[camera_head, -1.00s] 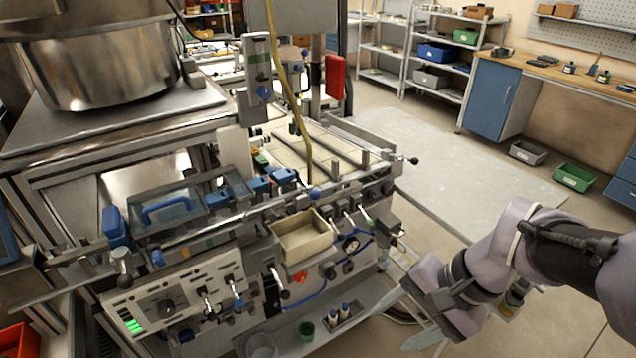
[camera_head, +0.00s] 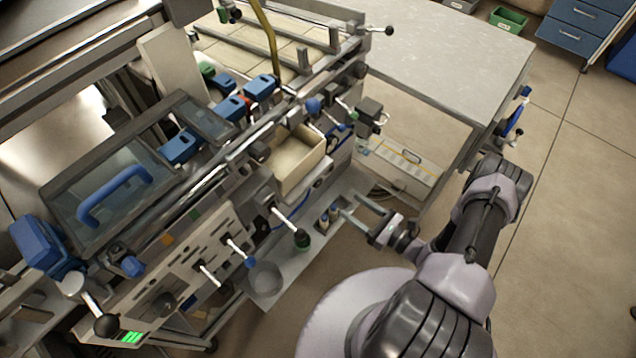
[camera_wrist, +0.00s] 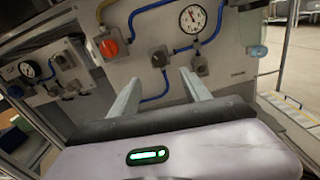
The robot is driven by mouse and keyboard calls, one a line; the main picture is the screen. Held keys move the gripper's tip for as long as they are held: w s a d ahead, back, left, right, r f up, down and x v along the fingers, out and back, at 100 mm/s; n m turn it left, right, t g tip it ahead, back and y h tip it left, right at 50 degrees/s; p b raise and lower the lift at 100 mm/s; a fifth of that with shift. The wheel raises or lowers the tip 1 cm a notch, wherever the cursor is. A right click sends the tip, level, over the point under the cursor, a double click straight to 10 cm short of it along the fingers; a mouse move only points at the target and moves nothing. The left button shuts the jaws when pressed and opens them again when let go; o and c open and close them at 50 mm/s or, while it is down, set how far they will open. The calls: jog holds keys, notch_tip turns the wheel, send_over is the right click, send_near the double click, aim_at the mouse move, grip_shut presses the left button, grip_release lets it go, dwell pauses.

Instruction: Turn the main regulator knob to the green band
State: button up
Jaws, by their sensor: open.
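My gripper (camera_head: 351,206) is open and empty beside the machine's front in the head view. In the wrist view its two fingers (camera_wrist: 160,76) point at a grey panel, apart from it. A round white gauge (camera_wrist: 193,18) with a dark needle is on that panel, with a grey knob (camera_wrist: 200,65) below it. Another grey knob (camera_wrist: 158,57) and an orange-red knob (camera_wrist: 109,47) are to the left. I cannot tell which knob is the main regulator. A green band is not legible on the gauge. In the head view the gauge is hidden.
Blue tubes (camera_wrist: 152,98) run between the fittings. A second gauge (camera_wrist: 30,69) is at the left. In the head view a beige bin (camera_head: 297,170), a black-ended lever (camera_head: 290,228) and small bottles (camera_head: 329,213) on a shelf are near my gripper. Open floor (camera_head: 560,230) lies right.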

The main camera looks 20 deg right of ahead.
aim_at(319, 184)
jog(key=b+x, duration=0.3)
jog(key=x, duration=0.9)
jog(key=shift+w+a, duration=0.25)
jog(key=shift+w, duration=0.05)
grip_shut()
